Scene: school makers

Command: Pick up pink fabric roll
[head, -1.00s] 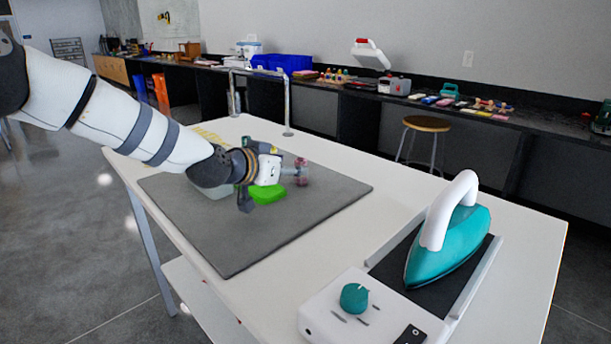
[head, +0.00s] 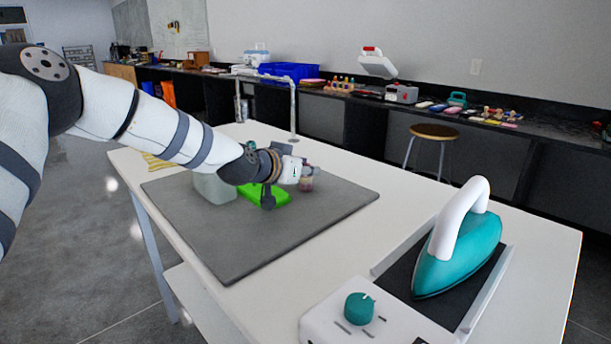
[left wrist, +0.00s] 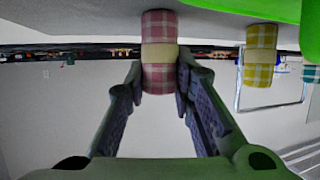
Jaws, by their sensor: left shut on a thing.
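The pink fabric roll (left wrist: 160,79) is a pink-and-white checked roll with a pale band round its middle. In the left wrist view it stands between the two fingers of my left gripper (left wrist: 158,70), which are shut on its sides. In the head view the pink roll (head: 306,184) shows small and partly hidden behind my left gripper (head: 301,176), over the far right part of the grey mat (head: 290,225). My right gripper is in neither view.
A bright green object (head: 283,195) and a pale, box-like object (head: 214,189) are beside my left gripper on the mat. A yellow checked roll (left wrist: 261,68) shows nearby in the left wrist view. A teal iron (head: 460,255) stands on its base at the table's right. The mat's front is clear.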

